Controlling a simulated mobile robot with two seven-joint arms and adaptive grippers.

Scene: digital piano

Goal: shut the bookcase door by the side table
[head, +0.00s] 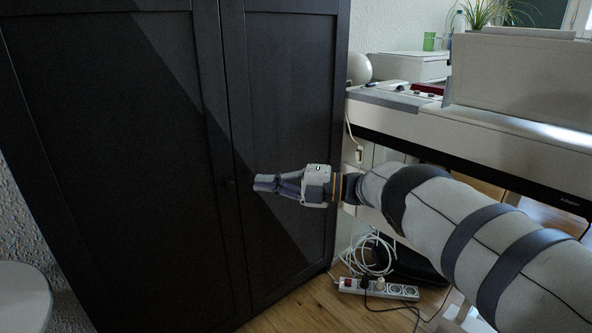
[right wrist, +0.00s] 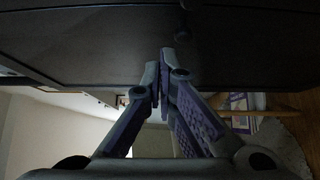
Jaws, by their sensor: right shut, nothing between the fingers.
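The dark bookcase has two tall panelled doors in the head view. The left door (head: 115,150) is on the side of the round side table (head: 22,292), which shows in part at the lower left. The right door (head: 290,110) meets it near the small dark knob (head: 230,183). The doors look nearly flush; I cannot tell whether a small gap remains. My right gripper (head: 257,183) is shut and empty in front of the right door, just right of the knob. In the right wrist view, its fingertips (right wrist: 163,58) point at the dark door face near a knob (right wrist: 182,32). Contact is unclear.
A power strip (head: 380,289) and cables lie on the wooden floor by the bookcase's right corner. A pale wall is at the far left.

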